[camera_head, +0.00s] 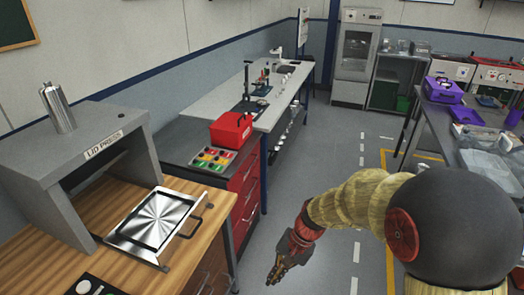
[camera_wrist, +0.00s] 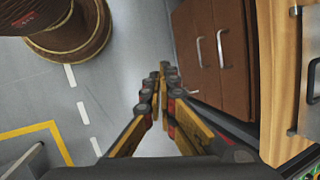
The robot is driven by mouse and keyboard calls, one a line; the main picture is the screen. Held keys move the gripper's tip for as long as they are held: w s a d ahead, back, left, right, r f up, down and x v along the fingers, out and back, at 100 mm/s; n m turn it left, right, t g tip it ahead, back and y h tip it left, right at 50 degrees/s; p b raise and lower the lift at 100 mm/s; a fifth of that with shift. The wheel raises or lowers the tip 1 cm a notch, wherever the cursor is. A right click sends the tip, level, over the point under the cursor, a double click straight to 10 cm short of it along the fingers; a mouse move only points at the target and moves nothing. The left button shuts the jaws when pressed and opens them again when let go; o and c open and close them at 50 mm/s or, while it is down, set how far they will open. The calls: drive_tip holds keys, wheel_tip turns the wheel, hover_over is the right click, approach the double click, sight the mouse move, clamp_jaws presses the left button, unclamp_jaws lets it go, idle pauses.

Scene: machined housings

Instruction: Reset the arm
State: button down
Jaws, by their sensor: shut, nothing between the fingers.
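My gripper (camera_head: 274,280) hangs over the grey floor in the head view, right of the drawer cabinets and apart from them. In the wrist view the two fingers of my gripper (camera_wrist: 164,68) run close together to their tips. It is shut and nothing shows between the fingers. My arm reaches in from the right side of the head view, bent and pointing down to the left.
A lid press (camera_head: 85,150) stands on a wooden bench (camera_head: 190,245) at left, with a shiny metal tray (camera_head: 152,222) in front. A red box (camera_head: 231,130) sits on a red drawer cabinet (camera_head: 246,190). A right-hand table (camera_head: 440,130) holds purple bins. The floor between is clear.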

drive_tip(key=s+d+r+n+t+h, duration=0.2)
drive_tip(key=s+d+r, duration=0.5)
drive_tip(key=r, duration=0.4)
drive_tip(key=s+d+r+n+t+h, duration=0.2)
drive_tip(key=s+d+r+t, duration=0.3)
drive_tip(key=s+d+r, duration=0.3)
wheel_tip(320, 180, up, 4)
drive_tip(key=shift+s+f+n+h, duration=0.2)
drive_tip(key=shift+n+h, duration=0.1)
drive_tip(key=shift+n, duration=0.4)
